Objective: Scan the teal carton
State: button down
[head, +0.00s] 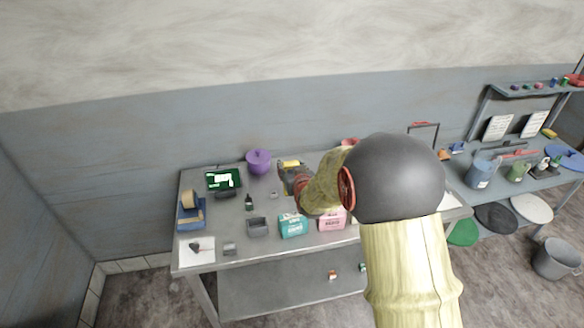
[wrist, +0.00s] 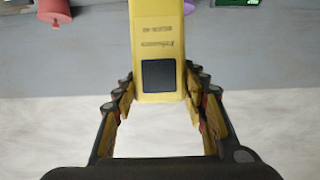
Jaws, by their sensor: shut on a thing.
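The teal carton (head: 293,226) stands upright near the front edge of the grey table (head: 245,253), left of a pink carton (head: 331,221). My gripper (head: 289,174) is above the table, behind the teal carton and apart from it. It is shut on a yellow scanner (wrist: 157,35) with a dark square panel; the fingers grip it from both sides in the wrist view. Only a small yellow part of the scanner (head: 289,164) shows in the head view. The teal carton cannot be made out in the wrist view.
A green-lit screen (head: 223,179), a purple pot (head: 258,161) and a small dark bottle (head: 249,203) stand at the table's back left. A grey bin (head: 258,227) is left of the teal carton. A blue tape dispenser (head: 191,212) sits at the left edge. My arm hides the table's right part.

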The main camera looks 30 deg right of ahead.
jog(key=shift+d+f+b, duration=0.2)
jog(key=shift+f+b, duration=1.1)
jog(key=shift+f, duration=2.85)
jog(key=shift+r+p, duration=1.5)
jog(key=shift+r, duration=3)
jog(key=shift+f, duration=0.1)
